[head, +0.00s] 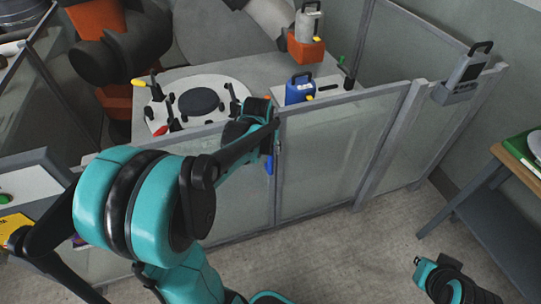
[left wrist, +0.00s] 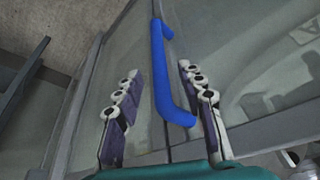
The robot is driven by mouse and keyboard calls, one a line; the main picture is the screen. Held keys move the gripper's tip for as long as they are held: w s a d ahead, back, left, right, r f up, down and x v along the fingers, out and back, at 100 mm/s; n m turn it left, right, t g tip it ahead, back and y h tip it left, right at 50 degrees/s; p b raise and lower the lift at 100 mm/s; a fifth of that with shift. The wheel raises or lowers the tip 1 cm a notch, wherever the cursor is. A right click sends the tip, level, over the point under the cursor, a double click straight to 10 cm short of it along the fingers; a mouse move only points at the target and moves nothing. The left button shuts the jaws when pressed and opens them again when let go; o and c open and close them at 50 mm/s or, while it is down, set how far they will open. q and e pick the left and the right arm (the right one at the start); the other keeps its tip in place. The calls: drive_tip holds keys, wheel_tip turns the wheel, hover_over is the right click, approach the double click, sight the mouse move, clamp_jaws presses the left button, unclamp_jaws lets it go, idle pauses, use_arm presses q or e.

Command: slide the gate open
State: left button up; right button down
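The gate is a clear panel in a grey frame (head: 278,195), part of a low see-through fence. Its blue handle (head: 268,165) shows just below my left gripper (head: 270,140) in the head view, mostly hidden by it. In the left wrist view the blue handle (left wrist: 162,75) runs between the two spread fingers of my left gripper (left wrist: 159,78), with a gap visible on each side. The left gripper is open around the handle, not closed on it. My right gripper (head: 425,270) is low at the right, over the floor, away from the gate; its fingers are too small to judge.
Behind the fence stand a table with a white round fixture (head: 235,88), a blue container (head: 299,90) and an orange robot arm (head: 100,35). A grey device (head: 462,75) hangs on the fence at right. A side table (head: 500,195) stands far right. Floor before the fence is clear.

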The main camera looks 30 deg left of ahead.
sight(270, 151)
use_arm(q)
drive_tip(key=b+x, duration=0.2)
drive_tip(key=x, duration=0.4)
drive_tip(key=shift+w+f+b, duration=0.15)
drive_tip(key=shift+f+b, duration=0.1)
drive_tip(key=shift+b, duration=0.05)
clamp_jaws()
